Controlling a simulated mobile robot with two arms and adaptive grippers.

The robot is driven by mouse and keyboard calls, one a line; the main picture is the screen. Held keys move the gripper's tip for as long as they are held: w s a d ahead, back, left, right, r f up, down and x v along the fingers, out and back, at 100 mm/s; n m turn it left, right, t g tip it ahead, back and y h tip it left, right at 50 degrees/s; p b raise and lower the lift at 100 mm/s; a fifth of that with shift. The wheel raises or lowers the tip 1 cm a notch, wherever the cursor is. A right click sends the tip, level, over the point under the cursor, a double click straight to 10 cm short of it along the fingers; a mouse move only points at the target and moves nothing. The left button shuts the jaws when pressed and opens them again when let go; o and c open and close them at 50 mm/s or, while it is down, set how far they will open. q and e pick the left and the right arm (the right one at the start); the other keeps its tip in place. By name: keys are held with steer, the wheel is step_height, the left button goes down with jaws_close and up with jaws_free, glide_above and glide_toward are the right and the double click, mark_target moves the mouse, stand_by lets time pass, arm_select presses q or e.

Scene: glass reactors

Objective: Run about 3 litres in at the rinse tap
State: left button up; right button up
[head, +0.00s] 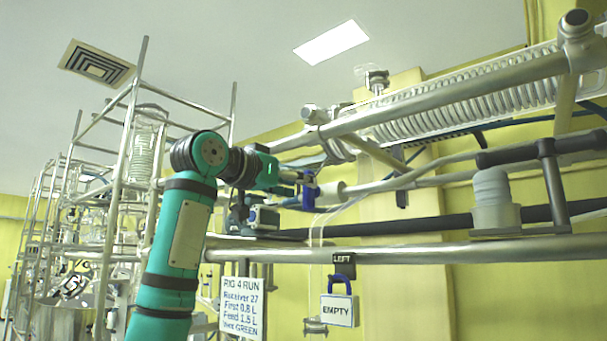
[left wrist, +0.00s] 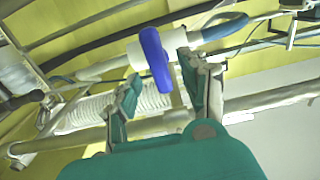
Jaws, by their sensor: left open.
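A tap with a blue handle (head: 311,190) and a white body (head: 330,194) sits in a pipe line in the middle of the head view. I cannot tell from any label whether it is the rinse tap. In the left wrist view the blue handle (left wrist: 155,60) stands tilted in front of the white body (left wrist: 136,54). My left gripper (head: 298,180) is open at the handle's left in the head view. In the left wrist view its fingers (left wrist: 160,74) lie either side of the handle's lower end; contact is unclear. My right gripper is not in view.
Steel rails (head: 430,250) run below the tap and above it. A coiled glass condenser (head: 470,97) lies along the upper rail. Glassware in a frame (head: 120,180) stands left.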

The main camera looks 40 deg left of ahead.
arm_select(q)
steer(key=shift+w+d+p, duration=0.1)
steer(key=shift+w+p, duration=0.25)
steer(key=shift+w, duration=0.8)
jaws_close()
